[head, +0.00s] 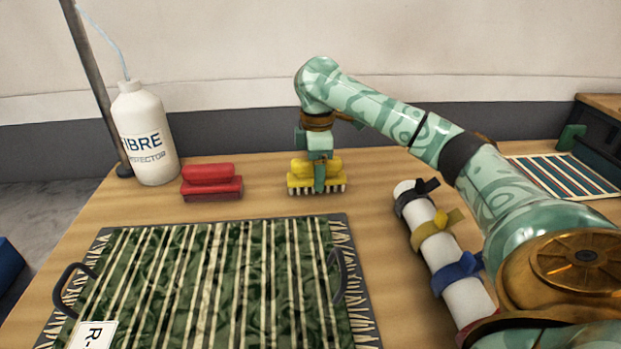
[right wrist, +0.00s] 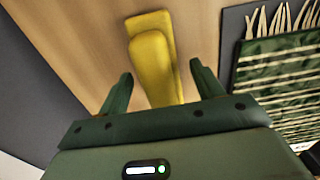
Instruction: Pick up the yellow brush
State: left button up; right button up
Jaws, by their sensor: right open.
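The yellow brush (head: 301,180) stands on the wooden table with its pale bristles down, in the middle of the head view. My right gripper (head: 320,178) is over it, and one finger hides part of the brush's front. In the right wrist view the yellow brush (right wrist: 155,62) reaches in between the two fingers of my right gripper (right wrist: 160,80). The fingers are apart with a gap on each side of the handle, so the gripper is open. My left gripper is not in view.
A red brush (head: 211,183) and a white bottle (head: 146,135) stand to the left. A green striped rug on a tray with a dark handle (head: 336,275) lies in front. A white roll with coloured straps (head: 440,248) lies to the right. Bare table surrounds the yellow brush.

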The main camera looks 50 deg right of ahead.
jog(key=shift+w+f, duration=0.1)
jog(key=shift+f, duration=0.6)
jog(key=shift+r, duration=0.3)
jog(key=c, duration=1.2)
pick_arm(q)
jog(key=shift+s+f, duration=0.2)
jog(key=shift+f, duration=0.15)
pick_arm(e)
jog(key=shift+o, duration=0.2)
